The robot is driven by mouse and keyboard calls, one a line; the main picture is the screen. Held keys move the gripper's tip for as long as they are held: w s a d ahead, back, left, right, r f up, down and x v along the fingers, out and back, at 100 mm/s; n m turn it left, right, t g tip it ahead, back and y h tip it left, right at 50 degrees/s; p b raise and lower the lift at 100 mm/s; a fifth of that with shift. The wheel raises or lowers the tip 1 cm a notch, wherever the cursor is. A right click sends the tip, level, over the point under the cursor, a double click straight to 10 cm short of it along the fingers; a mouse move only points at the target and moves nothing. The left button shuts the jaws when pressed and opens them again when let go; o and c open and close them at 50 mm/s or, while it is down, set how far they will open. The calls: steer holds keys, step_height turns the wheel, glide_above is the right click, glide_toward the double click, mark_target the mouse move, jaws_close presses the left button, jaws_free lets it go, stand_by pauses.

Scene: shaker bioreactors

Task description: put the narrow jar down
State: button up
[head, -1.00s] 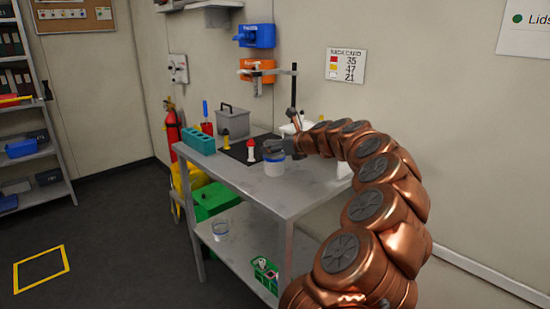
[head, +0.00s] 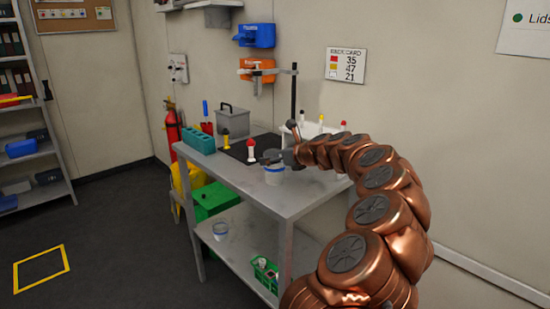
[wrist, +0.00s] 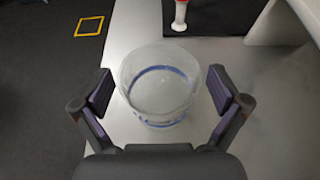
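The clear jar with a blue band (head: 274,176) stands upright on the grey metal table's near edge area. In the wrist view the jar (wrist: 160,85) sits between my fingers, with its open mouth facing the camera. My gripper (wrist: 160,92) is open, with a visible gap between each finger pad and the jar's wall. In the head view my gripper (head: 271,157) is at the height of the jar's upper part and partly covers it.
A white piece with a red top (head: 251,150) stands on a dark mat (head: 237,150) behind the jar. A teal block (head: 195,142), a grey box (head: 232,120) and a stand (head: 294,95) are farther back. The lower shelf holds a clear container (head: 220,231) and a green basket (head: 265,270).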

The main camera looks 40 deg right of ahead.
steer(key=shift+r, duration=0.1)
steer(key=shift+s+r, duration=0.1)
steer(key=shift+s, duration=0.15)
steer(key=v, duration=1.1)
steer(key=shift+s, duration=0.25)
